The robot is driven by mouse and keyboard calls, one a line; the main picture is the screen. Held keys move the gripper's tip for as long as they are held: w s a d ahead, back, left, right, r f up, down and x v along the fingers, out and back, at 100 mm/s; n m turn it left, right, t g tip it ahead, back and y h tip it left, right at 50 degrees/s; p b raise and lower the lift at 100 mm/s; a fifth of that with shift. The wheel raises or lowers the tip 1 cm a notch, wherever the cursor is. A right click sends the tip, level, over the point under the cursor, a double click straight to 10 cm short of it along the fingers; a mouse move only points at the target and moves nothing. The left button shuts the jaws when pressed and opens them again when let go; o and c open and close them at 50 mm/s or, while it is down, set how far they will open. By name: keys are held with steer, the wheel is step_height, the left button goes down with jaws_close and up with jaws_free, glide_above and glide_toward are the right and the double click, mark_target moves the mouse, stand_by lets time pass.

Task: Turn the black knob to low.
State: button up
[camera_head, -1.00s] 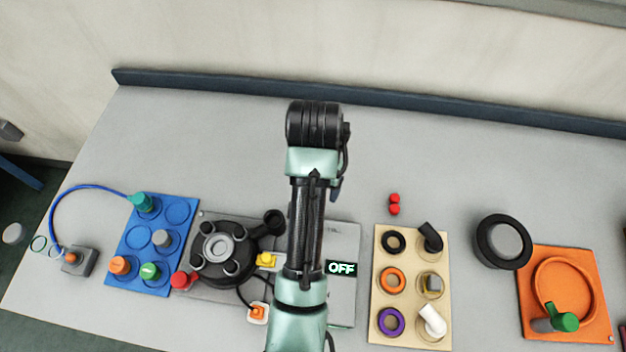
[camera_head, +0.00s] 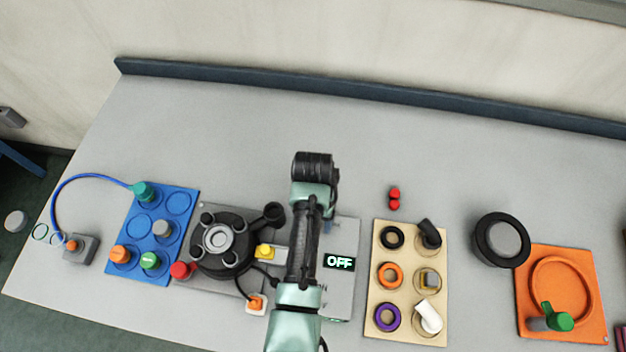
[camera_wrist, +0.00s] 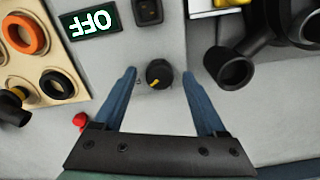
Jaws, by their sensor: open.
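The black knob (camera_wrist: 158,73) has a yellow pointer mark and sits on a light grey panel (camera_wrist: 172,40) in the wrist view. My gripper (camera_wrist: 159,74) is open, with one blue finger on each side of the knob and a gap on both sides. I cannot tell how far the fingertips are above the panel. A display on the panel reads OFF (camera_head: 339,262) in the head view; it appears upside down in the wrist view (camera_wrist: 90,21).
A black switch (camera_wrist: 148,12) is beside the display. A beige board (camera_head: 377,325) with rings and pegs stands right of the panel, with two red pieces (camera_head: 394,199) behind it. A black burner-like fixture (camera_head: 222,262) is to the left. The back of the table is clear.

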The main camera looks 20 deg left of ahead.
steer(key=shift+f, duration=0.15)
jaws_close()
stand_by(0.4)
steer(key=shift+n, duration=0.4)
steer(key=n+p, duration=0.2)
steer(key=n, duration=0.2)
steer(key=shift+w+n, duration=0.1)
steer(key=shift+n, duration=0.3)
steer(key=n+p, duration=0.2)
steer(key=n, duration=0.4)
steer(key=shift+n, duration=0.3)
